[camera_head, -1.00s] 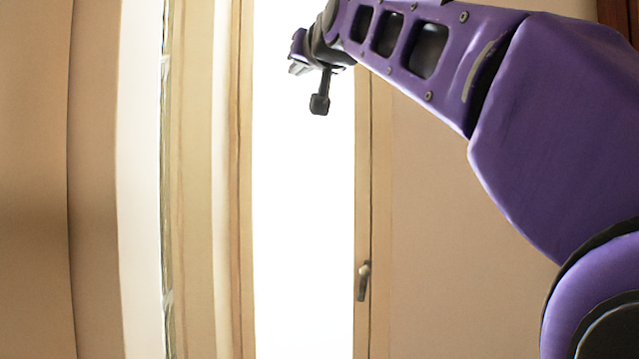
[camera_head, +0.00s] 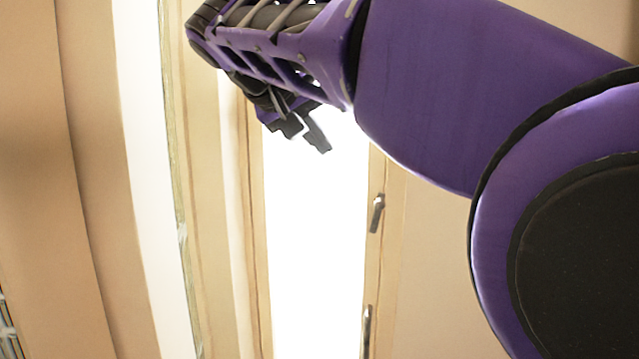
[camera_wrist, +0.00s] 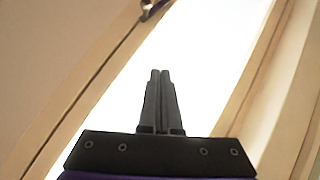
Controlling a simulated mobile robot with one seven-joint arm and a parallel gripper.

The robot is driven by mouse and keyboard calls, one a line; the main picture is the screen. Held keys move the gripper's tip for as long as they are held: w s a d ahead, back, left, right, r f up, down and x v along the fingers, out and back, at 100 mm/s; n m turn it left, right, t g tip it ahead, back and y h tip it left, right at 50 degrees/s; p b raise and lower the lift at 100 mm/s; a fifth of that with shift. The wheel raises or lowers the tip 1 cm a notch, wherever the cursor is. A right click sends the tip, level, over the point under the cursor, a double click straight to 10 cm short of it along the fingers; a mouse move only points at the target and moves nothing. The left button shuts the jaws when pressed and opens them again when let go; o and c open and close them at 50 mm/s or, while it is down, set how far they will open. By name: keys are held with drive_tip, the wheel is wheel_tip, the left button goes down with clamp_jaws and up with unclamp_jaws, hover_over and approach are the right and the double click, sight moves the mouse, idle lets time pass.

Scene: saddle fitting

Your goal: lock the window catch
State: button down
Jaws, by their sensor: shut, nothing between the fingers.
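A small metal handle (camera_head: 377,213) sits on the wooden window frame, to the right of the bright pane in the head view. A second, longer metal handle (camera_head: 367,330) sits lower on the same frame, cut off by the bottom edge. I cannot tell which one is the catch, or whether it is locked. My gripper (camera_head: 312,140) hangs in front of the pane, above and left of the upper handle and apart from it. In the wrist view my gripper (camera_wrist: 160,74) has its fingers together and empty. One metal handle (camera_wrist: 150,8) shows at the top edge there.
The bright window pane (camera_head: 310,240) fills the middle of the head view. Wooden frame strips (camera_head: 250,220) stand to its left, and a plain tan panel (camera_head: 440,260) lies to its right. My purple arm covers the upper right.

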sight(381, 198)
drive_tip(key=shift+s+d+m+g+h, duration=0.3)
drive_tip(key=shift+s+d+h, duration=0.3)
drive_tip(key=shift+h, duration=0.3)
drive_tip(key=shift+f, duration=0.1)
drive_tip(key=b+x, duration=0.1)
drive_tip(key=x, duration=0.9)
drive_tip(key=shift+d+f, duration=0.1)
drive_tip(key=shift+f, duration=0.05)
drive_tip(key=shift+s+d+f+b, duration=0.25)
drive_tip(key=shift+s+f+b, duration=0.1)
drive_tip(key=shift+s+f, duration=0.45)
drive_tip(key=shift+s+d+f, duration=0.25)
drive_tip(key=shift+s+f, duration=0.25)
drive_tip(key=shift+w+d, duration=0.1)
drive_tip(key=shift+d, duration=0.05)
drive_tip(key=shift+d+r+y, duration=0.1)
drive_tip(key=shift+y, duration=0.2)
